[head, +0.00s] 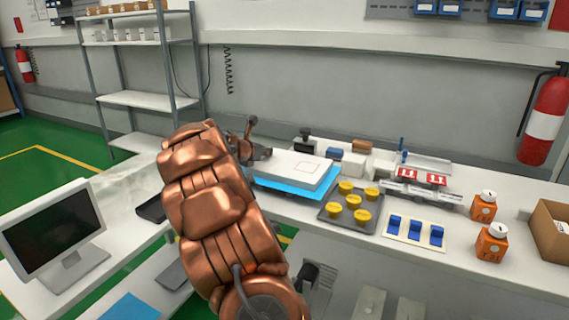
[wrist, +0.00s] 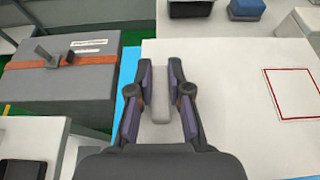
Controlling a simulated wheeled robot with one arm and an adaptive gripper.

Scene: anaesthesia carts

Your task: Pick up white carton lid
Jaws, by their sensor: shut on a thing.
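The white carton lid (head: 298,167) is a flat, pale slab with a thin square outline, over a blue mat (head: 322,190) on the bench. In the wrist view the lid (wrist: 225,125) fills the right side and its outline looks red. A light grey raised grip (wrist: 160,105) stands between the fingers. My gripper (wrist: 160,70) is shut on this grip, one finger on each side. In the head view my gripper (head: 262,152) is at the lid's left end, partly hidden by my arm. I cannot tell whether the lid is clear of what lies under it.
A grey box with an orange strap (wrist: 60,80) stands left of the lid. A dark tray with several yellow pieces (head: 351,206) is in front, right. Blue pieces (head: 415,231), orange bottles (head: 491,243) and a monitor (head: 52,228) stand farther out. Small items line the back.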

